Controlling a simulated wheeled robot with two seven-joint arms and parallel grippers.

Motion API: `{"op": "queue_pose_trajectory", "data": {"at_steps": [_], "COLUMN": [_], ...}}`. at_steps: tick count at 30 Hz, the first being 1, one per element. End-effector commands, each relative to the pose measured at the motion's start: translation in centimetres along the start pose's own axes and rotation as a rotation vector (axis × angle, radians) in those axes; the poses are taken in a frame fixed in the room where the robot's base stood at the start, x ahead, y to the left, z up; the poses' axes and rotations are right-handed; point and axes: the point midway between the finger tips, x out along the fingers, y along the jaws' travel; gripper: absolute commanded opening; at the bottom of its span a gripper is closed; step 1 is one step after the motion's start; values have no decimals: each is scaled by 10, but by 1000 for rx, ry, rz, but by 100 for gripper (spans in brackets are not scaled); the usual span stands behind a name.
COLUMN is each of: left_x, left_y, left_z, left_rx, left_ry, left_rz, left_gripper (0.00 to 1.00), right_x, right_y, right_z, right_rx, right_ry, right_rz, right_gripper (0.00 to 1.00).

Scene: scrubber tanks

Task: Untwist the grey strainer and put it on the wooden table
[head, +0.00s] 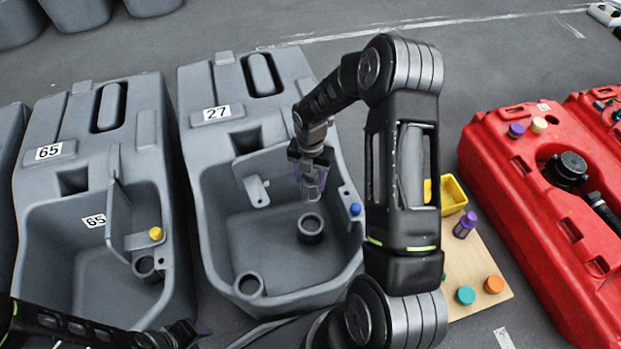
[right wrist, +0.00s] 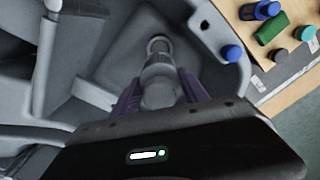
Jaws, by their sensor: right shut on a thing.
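My right gripper (head: 313,180) is above the inside of the grey tank marked 27 (head: 215,160). Its purple fingers are shut on the grey strainer (right wrist: 159,85), a grey cylinder in the right wrist view. In the head view the strainer is mostly hidden between the fingers. A round dark socket (head: 310,229) in the tank floor lies just below the gripper, apparently apart from it. The wooden table (head: 478,262) is at the right, partly behind my right arm. My left gripper (head: 200,334) is low at the left; its jaw opening is unclear.
On the table are a yellow bin (head: 452,196), a purple bottle (head: 465,225), a teal cap (head: 466,295) and an orange cap (head: 494,284). A blue knob (head: 355,209) sits on the tank rim. Tank 65 (head: 60,200) stands left, a red tank (head: 530,190) right.

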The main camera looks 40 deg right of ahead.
Motion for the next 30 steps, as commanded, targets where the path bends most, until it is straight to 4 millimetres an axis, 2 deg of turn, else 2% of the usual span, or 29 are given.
{"op": "queue_pose_trajectory", "data": {"at_steps": [2,16,30], "left_x": [-4,-7,-38], "left_y": [2,3,14], "left_z": [0,0,-3], "left_rx": [0,0,0], "left_ry": [0,0,0], "left_rz": [0,0,0], "left_gripper": [37,37,37], "right_x": [-6,-10,-50], "right_y": [0,0,0], "right_z": [0,0,0], "right_rx": [0,0,1], "right_ry": [0,-1,-1], "right_rz": [0,1,1], "right_gripper": [3,3,3]}}
